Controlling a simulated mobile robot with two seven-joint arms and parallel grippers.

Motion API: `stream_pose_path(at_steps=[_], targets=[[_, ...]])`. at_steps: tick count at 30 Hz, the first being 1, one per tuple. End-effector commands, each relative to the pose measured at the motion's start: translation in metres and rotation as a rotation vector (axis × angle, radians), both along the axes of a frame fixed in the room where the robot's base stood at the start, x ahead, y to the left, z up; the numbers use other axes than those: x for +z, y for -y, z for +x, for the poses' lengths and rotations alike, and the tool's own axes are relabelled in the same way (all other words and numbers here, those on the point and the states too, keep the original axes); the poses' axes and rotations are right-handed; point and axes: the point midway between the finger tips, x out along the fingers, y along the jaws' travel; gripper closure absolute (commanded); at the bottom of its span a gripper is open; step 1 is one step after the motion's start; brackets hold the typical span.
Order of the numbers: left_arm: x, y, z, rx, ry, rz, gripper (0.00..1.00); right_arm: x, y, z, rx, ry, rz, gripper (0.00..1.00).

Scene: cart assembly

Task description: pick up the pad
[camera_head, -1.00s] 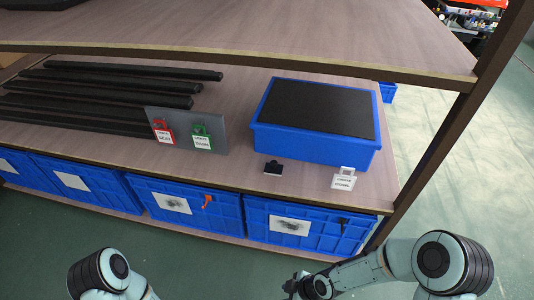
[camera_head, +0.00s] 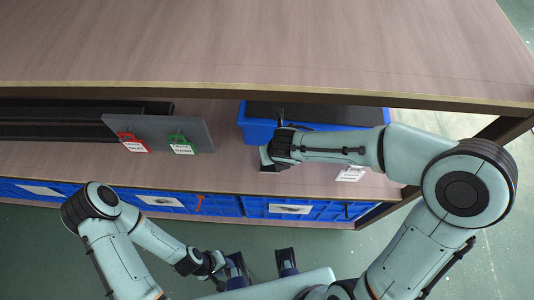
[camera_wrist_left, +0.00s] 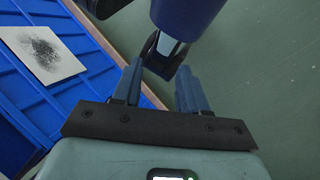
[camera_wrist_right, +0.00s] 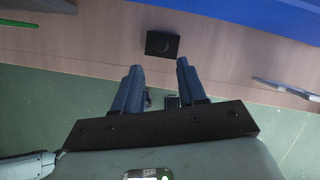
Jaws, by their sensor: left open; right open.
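The pad (camera_wrist_right: 162,44) looks like a small black square with a round mark on it. It lies on the shelf near its front edge, in front of the blue box. In the head view my right gripper mostly hides it. My right gripper (camera_wrist_right: 160,66) is open, above the shelf edge, with the pad just beyond and between its fingertips in the right wrist view; nothing is between the fingers. My left gripper (camera_head: 262,264) is open and empty, low in front of the shelf over the floor.
A blue box (camera_head: 257,128) with a dark top stands behind the pad. A grey plate (camera_head: 160,131) with red and green tags is to the left, near black bars (camera_head: 60,128). Blue crates (camera_head: 280,208) sit below. The upper shelf (camera_head: 260,60) overhangs.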

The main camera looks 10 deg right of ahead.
Motion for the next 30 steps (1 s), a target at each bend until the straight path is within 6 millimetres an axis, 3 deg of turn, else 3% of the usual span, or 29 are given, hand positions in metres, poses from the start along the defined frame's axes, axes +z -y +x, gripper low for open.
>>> stream_pose_path(at_steps=[3,9,17,24,30], targets=[[-0.014,0.000,-0.004,0.000,-0.006,0.000,0.57,-0.028,-0.001,0.007,-0.001,-0.007,0.002,0.59],[-0.024,0.000,-0.001,0.003,0.007,0.002,0.57,-0.060,-0.001,0.021,-0.003,-0.006,0.003,0.59],[-0.029,0.000,0.002,0.006,0.019,0.004,0.57,-0.078,-0.001,0.027,-0.006,-0.006,0.004,0.59],[-0.042,-0.001,0.007,0.011,0.041,0.008,0.57,-0.114,-0.001,0.034,-0.006,-0.007,0.006,0.59],[-0.043,-0.001,0.009,0.011,0.045,0.008,0.57,-0.120,-0.001,0.038,-0.005,-0.004,0.005,0.59]])
